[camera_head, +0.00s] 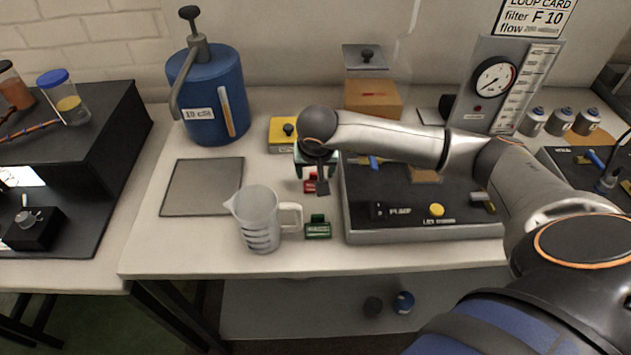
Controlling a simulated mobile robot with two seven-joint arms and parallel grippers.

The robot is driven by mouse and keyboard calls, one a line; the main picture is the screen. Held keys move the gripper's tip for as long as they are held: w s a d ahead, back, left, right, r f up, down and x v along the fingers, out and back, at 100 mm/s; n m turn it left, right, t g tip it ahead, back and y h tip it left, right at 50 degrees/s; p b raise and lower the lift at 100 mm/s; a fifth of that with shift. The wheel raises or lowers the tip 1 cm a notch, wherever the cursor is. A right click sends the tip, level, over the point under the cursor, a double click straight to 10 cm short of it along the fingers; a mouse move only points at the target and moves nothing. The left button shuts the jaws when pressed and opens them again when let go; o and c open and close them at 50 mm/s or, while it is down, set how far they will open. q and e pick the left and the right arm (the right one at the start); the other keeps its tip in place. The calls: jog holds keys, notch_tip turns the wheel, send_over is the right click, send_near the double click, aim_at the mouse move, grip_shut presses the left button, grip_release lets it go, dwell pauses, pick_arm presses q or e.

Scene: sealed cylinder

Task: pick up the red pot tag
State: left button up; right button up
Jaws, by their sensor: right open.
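The red pot tag (309,186) lies on the white bench between the jug and the pump panel, and part of it is hidden by my gripper. My right gripper (320,184) hangs over it from above, with its arm reaching in from the right. Its dark fingers overlap the tag's right side in this view. I cannot tell whether they touch it. The right gripper is open. A green tag (317,228) stands in front of the red one, just right of the jug. My left gripper does not show.
A clear measuring jug (258,220) stands close at the left. A grey mat (202,187) lies beyond it, and a blue pump tank (209,95) stands behind. The pump panel (424,225) is close at the right. A yellow block (281,133) sits behind my gripper.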

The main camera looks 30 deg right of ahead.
grip_shut()
dwell(0.5)
jog(key=shift+r, duration=0.1)
